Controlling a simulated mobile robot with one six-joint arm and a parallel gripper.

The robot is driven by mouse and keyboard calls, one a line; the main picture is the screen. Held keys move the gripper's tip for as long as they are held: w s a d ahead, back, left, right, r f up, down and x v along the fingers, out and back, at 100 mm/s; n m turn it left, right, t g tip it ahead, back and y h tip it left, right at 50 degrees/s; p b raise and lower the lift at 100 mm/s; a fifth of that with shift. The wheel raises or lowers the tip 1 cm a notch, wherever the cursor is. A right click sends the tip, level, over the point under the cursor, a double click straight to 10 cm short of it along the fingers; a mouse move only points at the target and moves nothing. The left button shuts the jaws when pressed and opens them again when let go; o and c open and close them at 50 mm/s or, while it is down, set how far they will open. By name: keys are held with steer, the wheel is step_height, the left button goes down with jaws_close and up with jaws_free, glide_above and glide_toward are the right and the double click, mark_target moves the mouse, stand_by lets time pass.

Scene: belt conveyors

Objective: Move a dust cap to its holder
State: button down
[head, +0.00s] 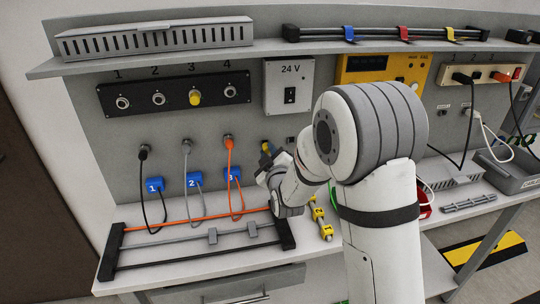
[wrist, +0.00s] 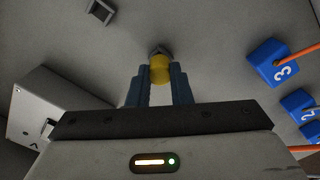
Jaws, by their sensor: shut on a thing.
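My gripper (head: 267,158) is at the grey back panel, right of the orange plug, below the 24 V box. In the wrist view its blue fingers (wrist: 160,88) are shut on a yellow dust cap (wrist: 161,69). A small dark grey round fitting (wrist: 158,49) shows on the panel right at the cap's far end; I cannot tell whether the cap touches it or is on it. Another yellow cap (head: 195,98) covers port 3 of the black port strip (head: 177,95). Ports 1, 2 and 4 show bare metal.
Black, grey and orange (head: 228,143) plugs hang on the panel, their cables running past blue numbered tags (head: 234,174). The 24 V box (head: 290,86) is above my gripper. A rack with an orange rail (head: 200,218) and yellow parts (head: 320,218) are on the bench below.

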steer(key=shift+s+d+b, duration=0.15)
steer(key=shift+s+b, duration=0.15)
steer(key=shift+b, duration=0.35)
stand_by(0.6)
steer(key=shift+w+b, duration=0.1)
steer(key=shift+b, duration=1.05)
stand_by(0.8)
steer(key=shift+f+b, duration=0.1)
steer(key=shift+b, duration=0.45)
stand_by(0.3)
steer(key=shift+w+a+b, duration=0.2)
steer(key=shift+w+b, duration=0.1)
steer(key=shift+w, duration=0.2)
stand_by(0.6)
steer(key=c, duration=1.2)
jaws_free()
steer(key=shift+c, duration=0.2)
steer(key=shift+s, duration=0.15)
